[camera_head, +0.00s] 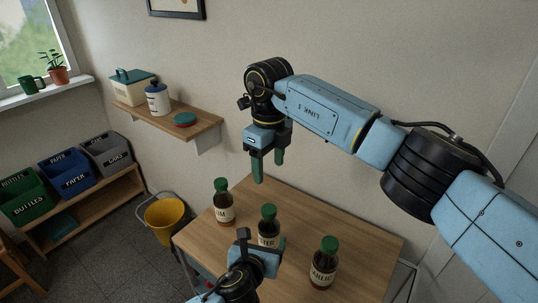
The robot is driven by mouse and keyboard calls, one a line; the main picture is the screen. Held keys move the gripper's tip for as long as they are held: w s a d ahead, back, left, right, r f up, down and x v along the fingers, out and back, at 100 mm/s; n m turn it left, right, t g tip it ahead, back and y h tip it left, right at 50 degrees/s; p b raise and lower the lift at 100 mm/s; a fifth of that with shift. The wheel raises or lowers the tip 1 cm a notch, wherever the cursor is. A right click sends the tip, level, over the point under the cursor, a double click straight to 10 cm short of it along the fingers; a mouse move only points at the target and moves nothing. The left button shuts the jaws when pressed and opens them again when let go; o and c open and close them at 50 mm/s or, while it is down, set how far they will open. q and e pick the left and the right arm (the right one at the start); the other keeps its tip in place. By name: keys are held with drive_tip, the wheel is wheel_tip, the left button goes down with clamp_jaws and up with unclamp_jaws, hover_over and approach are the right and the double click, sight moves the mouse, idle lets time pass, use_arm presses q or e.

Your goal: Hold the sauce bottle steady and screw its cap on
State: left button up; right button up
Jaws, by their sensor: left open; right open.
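Three dark sauce bottles with green caps stand upright on the wooden table (345,232). One bottle (223,209) is at the back left, one bottle (268,227) is in the middle, and one labelled GARLIC (323,268) is at the front right. The labels of the first two are only partly readable. My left gripper (264,243) is open at the middle bottle and hides its lower part; I cannot tell whether it touches the bottle. My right gripper (269,168) is open and empty, with green fingers pointing down, above the back of the table.
A wall shelf (207,129) holds a white box (133,90), a white canister (158,101) and a red and green round item (185,119). A yellow bucket (166,219) stands on the floor left of the table.

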use_arm(q)
drive_tip(key=v, duration=0.7)
drive_tip(key=shift+p, duration=0.4)
drive_tip(key=shift+f, duration=0.1)
